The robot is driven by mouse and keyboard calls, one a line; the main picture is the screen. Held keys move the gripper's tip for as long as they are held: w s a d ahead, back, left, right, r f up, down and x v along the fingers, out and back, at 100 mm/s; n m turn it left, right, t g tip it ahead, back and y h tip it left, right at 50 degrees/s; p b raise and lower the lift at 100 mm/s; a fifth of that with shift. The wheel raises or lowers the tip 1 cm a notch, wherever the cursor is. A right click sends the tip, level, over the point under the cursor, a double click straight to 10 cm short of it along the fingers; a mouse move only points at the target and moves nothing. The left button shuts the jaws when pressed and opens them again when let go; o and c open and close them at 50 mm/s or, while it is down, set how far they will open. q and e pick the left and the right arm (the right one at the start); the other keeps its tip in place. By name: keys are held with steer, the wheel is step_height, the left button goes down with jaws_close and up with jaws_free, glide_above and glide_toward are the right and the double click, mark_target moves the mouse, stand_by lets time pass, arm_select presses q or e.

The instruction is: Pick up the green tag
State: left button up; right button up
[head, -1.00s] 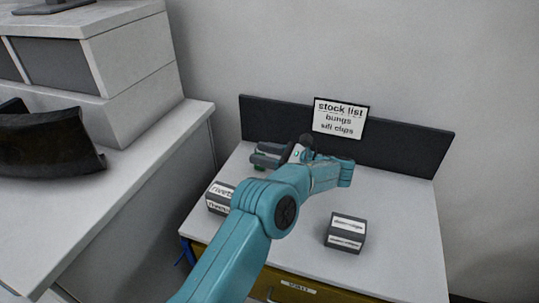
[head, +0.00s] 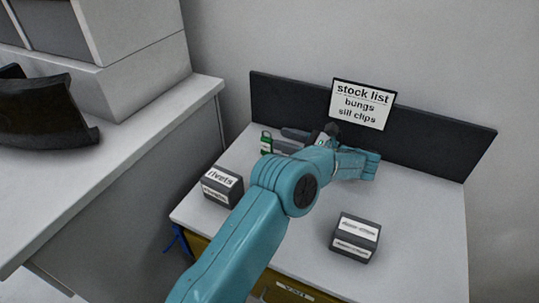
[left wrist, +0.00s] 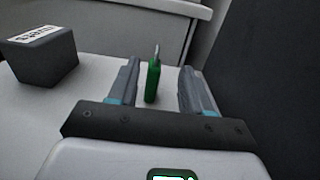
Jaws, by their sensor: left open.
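The green tag (head: 266,143) stands upright on the white table, near its back left. In the left wrist view the green tag (left wrist: 153,80) shows as a thin green piece with a grey top, between the two fingers in the picture. My left gripper (head: 284,140) is open, its fingers pointing left toward the tag in the head view. In the left wrist view the open left gripper (left wrist: 159,82) has clear gaps on both sides of the tag. I cannot tell how far between the fingertips the tag lies. My right gripper is not in view.
A dark box labelled rivets (head: 223,186) stands at the table's left; it also shows in the left wrist view (left wrist: 40,58). Another dark labelled box (head: 355,237) stands front right. A black back panel (head: 430,145) with a stock list sign (head: 362,104) lines the back edge.

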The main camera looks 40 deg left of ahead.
mark_target(261, 141)
arm_select(q)
step_height(261, 141, down, 3)
steer(key=shift+s+b, duration=0.1)
steer(key=shift+b, duration=0.2)
steer(key=shift+s+a+r+p, duration=0.3)
steer(key=shift+s+a+r, duration=0.1)
steer(key=shift+s+a, duration=0.2)
steer(key=x, duration=0.6)
steer(key=shift+w+f+p, duration=0.15)
steer(key=shift+w+p, duration=0.1)
steer(key=shift+p, duration=0.1)
steer(key=shift+a, duration=0.1)
steer(key=shift+c, duration=0.7)
jaws_close()
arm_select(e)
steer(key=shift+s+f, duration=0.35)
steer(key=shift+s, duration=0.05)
